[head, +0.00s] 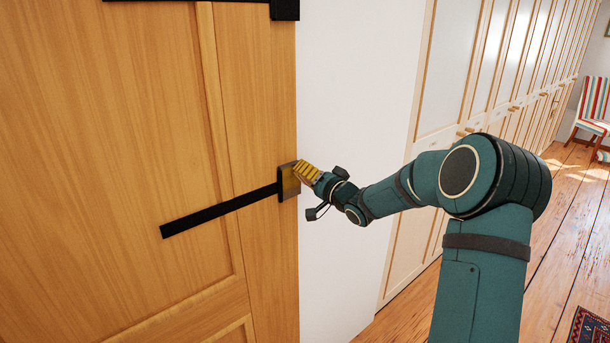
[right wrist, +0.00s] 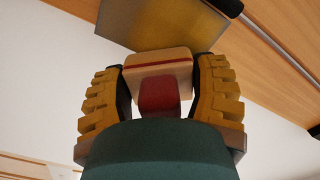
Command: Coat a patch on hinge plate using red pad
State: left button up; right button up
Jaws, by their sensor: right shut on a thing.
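The hinge plate (head: 287,184) is a dark metal piece at the right edge of the wooden door, at the end of a black strap. In the right wrist view the hinge plate (right wrist: 170,25) shows a dull yellowish face at the top. My right gripper (head: 306,172) is right beside it, its yellow ribbed fingers hiding the pad in the head view. In the right wrist view it is shut on the red pad (right wrist: 159,97), a pale block with a red stripe and red grip. The pad's far edge overlaps the plate in view; I cannot tell whether they touch. My left gripper is out of view.
The wooden door (head: 120,110) fills the left, with another black strap (head: 284,10) above. A white wall (head: 350,80) stands right of the door. White cupboards (head: 480,60) and a striped chair (head: 592,105) are farther right, over open wooden floor.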

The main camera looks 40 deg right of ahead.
jog(key=shift+s, duration=0.1)
jog(key=shift+s+d, duration=0.15)
jog(key=shift+s, duration=1.3)
jog(key=shift+s+d, duration=0.1)
jog(key=shift+s, duration=1.35)
jog(key=s, duration=0.3)
jog(key=shift+d+p, duration=0.1)
jog(key=shift+p, duration=0.25)
jog(key=w+a+f+m+p, duration=0.3)
jog(key=w+a+m, duration=0.3)
jog(key=m, duration=0.3)
jog(key=shift+w+a+f, duration=0.25)
jog(key=shift+w+a, duration=0.05)
jog(key=shift+a, duration=0.5)
